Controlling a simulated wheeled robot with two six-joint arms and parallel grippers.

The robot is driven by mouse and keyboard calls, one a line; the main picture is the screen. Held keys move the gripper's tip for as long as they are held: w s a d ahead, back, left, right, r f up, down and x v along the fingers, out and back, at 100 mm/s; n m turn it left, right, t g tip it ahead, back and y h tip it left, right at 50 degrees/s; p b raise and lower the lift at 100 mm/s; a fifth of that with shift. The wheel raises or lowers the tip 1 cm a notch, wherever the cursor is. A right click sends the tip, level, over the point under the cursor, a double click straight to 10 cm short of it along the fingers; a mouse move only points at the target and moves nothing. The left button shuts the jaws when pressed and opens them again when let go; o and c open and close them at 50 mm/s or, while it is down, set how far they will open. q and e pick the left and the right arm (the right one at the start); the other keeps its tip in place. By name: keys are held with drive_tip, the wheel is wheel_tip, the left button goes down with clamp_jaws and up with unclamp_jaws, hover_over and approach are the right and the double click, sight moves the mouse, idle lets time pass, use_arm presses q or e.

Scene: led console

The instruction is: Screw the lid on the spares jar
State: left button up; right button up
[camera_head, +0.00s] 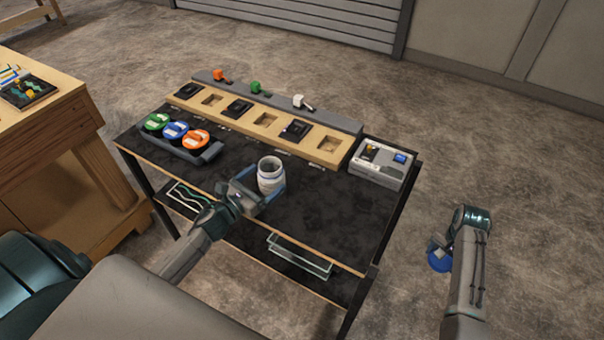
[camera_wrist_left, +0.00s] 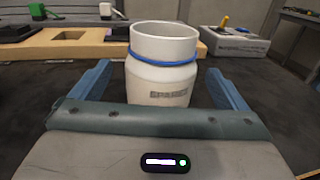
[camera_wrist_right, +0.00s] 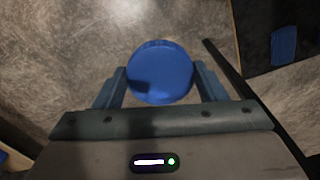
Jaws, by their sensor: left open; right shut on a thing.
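The spares jar (camera_head: 269,176) is a white, open-topped jar standing upright on the dark table. In the left wrist view the jar (camera_wrist_left: 162,85) shows a blue ring below its rim and a printed label. My left gripper (camera_head: 271,190) is open, with its fingers on either side of the jar; gaps show beside it. The blue lid (camera_head: 439,261) is in my right gripper (camera_head: 446,252), off the table's right side over the floor. In the right wrist view the round lid (camera_wrist_right: 160,72) sits between the two fingers, which are shut on it.
A tray (camera_head: 183,146) with green, blue and orange round items stands at the table's left. A wooden board (camera_head: 262,128) with several recesses lies along the back. A grey device (camera_head: 382,163) stands at the back right. The table's front right is clear.

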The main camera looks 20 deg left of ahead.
sight(279, 167)
use_arm(q)
drive_tip(key=p+x, duration=0.1)
drive_tip(key=x, duration=0.2)
drive_tip(key=shift+w+d+r+p, duration=0.1)
drive_tip(key=shift+w+d+p, duration=0.05)
drive_tip(key=shift+p, duration=0.2)
use_arm(e)
wheel_tip(279, 167, up, 2)
drive_tip(key=shift+r, duration=0.25)
use_arm(q)
drive_tip(key=shift+w, duration=0.2)
drive_tip(key=c, duration=1.2)
